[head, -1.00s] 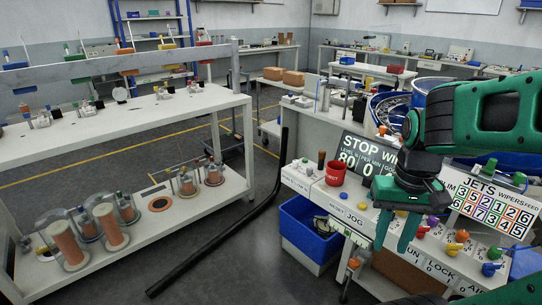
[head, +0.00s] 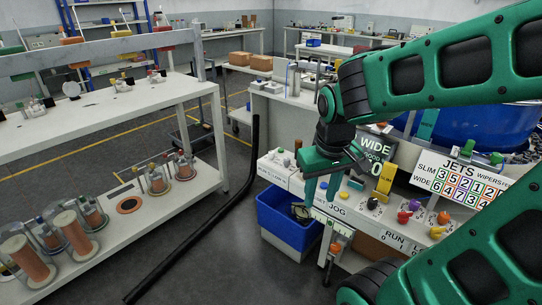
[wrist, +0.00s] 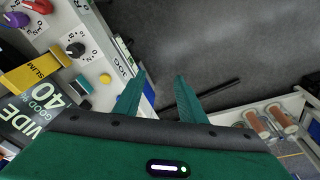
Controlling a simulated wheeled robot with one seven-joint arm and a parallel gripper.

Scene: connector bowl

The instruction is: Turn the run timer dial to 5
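A console with several coloured knobs is in the head view. A black dial (head: 372,203) with printed marks around it sits right of my gripper; it also shows at upper left in the wrist view (wrist: 75,49). A "RUN" label (head: 395,238) is printed on the front edge. I cannot tell for sure which knob is the run timer dial, nor read its setting. My gripper (head: 321,196) is open and empty, its fingers apart over the console's front left part. In the wrist view the fingers (wrist: 160,78) point toward the floor beyond the console edge.
A yellow SLIM lever (head: 386,178) stands behind the black dial. Purple (head: 404,217) and yellow (head: 437,232) knobs lie to its right. A blue bin (head: 290,222) sits below the console's left end. A shelf table with spools stands at left.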

